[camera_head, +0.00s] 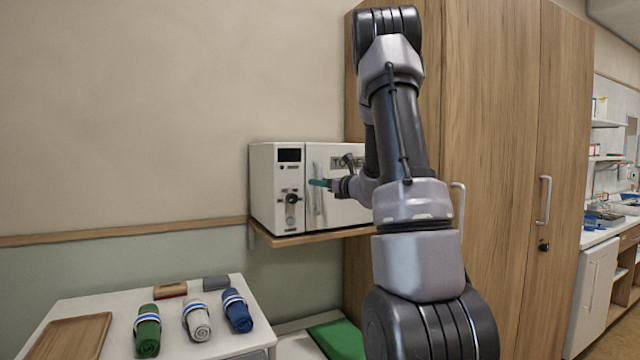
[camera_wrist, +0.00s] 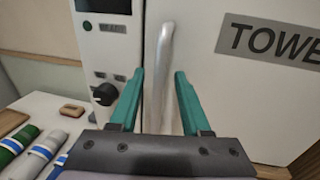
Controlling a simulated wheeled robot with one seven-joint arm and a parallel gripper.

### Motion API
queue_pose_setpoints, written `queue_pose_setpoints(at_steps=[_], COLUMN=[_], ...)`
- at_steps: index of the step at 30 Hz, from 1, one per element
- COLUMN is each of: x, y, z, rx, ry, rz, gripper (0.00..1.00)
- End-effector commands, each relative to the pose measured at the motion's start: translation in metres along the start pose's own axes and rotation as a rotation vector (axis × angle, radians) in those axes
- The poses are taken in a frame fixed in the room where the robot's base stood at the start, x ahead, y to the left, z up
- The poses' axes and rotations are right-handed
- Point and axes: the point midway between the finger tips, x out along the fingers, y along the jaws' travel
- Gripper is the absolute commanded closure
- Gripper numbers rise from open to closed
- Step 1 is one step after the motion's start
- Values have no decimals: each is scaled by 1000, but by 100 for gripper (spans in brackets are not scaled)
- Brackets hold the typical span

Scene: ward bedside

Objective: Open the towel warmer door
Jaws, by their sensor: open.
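The towel warmer (camera_head: 277,205) is a white box on a wooden wall shelf, with a dark display and a knob on its left panel. Its door (camera_wrist: 235,85), labelled "TOWE…", looks shut. A pale vertical handle (camera_wrist: 163,75) runs along the door's left edge; it also shows in the head view (camera_head: 316,195). My gripper (camera_wrist: 160,75) has green fingers, open, in front of the door, with the handle between them in the wrist view. I cannot tell how deep the handle sits between the fingers. In the head view my gripper (camera_head: 320,183) is at the handle, and my arm hides the door's right part.
Below left, a white table (camera_head: 80,306) holds a wooden tray (camera_head: 75,337) and rolled green (camera_head: 147,330), white (camera_head: 197,318) and blue (camera_head: 237,310) towels. The shelf (camera_head: 300,238) juts out under the warmer. A tall wooden cabinet (camera_head: 495,150) stands to the right.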

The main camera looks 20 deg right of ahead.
Motion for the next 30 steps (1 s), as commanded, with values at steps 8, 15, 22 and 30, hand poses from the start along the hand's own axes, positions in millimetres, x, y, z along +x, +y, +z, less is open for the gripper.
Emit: queue_pose_setpoints(at_steps=[8, 15, 22, 30], x=[6, 6, 6, 6], y=[0, 0, 0, 0], z=[0, 0, 0, 0], rx=[0, -1, -1, -1], ry=[0, 0, 0, 0], rz=[0, 0, 0, 0], gripper=[53, 100, 100, 100])
